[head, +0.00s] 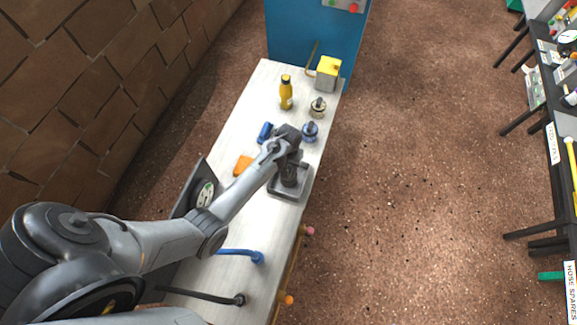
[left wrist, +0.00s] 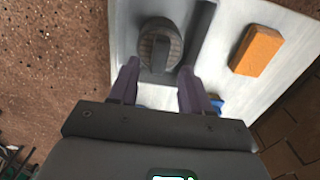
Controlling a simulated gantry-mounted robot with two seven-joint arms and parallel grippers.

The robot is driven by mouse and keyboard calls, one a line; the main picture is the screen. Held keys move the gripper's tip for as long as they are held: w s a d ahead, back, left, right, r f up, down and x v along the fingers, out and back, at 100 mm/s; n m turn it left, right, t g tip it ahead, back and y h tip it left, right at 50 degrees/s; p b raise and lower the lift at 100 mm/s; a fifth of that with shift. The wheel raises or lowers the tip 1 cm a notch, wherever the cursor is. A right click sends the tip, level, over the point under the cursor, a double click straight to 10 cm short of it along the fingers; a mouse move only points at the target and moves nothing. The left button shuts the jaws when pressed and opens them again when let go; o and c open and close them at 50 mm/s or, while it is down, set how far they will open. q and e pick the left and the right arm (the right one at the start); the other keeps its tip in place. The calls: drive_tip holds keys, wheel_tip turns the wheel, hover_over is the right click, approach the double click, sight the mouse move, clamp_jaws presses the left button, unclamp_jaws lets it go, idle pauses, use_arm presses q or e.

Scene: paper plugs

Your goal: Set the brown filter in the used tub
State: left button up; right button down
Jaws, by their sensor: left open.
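A dark, ribbed round piece (left wrist: 160,45), brownish grey, stands in a dark grey tray (left wrist: 205,40) in the left wrist view; it may be the brown filter. In the head view the tray (head: 275,194) lies at the right edge of the bench, and the round piece is partly hidden by my gripper. My left gripper (left wrist: 158,82) is open, its fingers on either side of the line to the round piece. I cannot tell which thing is the used tub. My right gripper is not in view.
On the white bench (head: 255,100) stand a yellow bottle (head: 286,93), a tan-based knobbed piece (head: 318,108), a blue-based one (head: 310,132) and a grey-yellow box (head: 327,75). An orange block (head: 243,165) lies left of the tray. Blue (head: 240,253) and dark pipes cross the near end.

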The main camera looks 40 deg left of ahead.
use_arm(q)
wheel_tip(320, 180, up, 8)
drive_tip(key=p, duration=0.3)
drive_tip(key=s+d+r+m+t, duration=0.1)
drive_tip(key=s+d+r+m, duration=0.2)
drive_tip(key=s+r, duration=0.4)
drive_tip(key=s+d+r+m+t, duration=0.2)
drive_tip(key=s+d+r, duration=0.4)
drive_tip(key=s, duration=0.9)
drive_tip(key=shift+d+r+m+t, duration=0.2)
drive_tip(key=shift+r+m+t, duration=0.15)
drive_tip(key=shift+m, duration=0.45)
wheel_tip(320, 180, up, 44)
drive_tip(key=p, duration=4.4)
drive_tip(key=shift+r, duration=0.15)
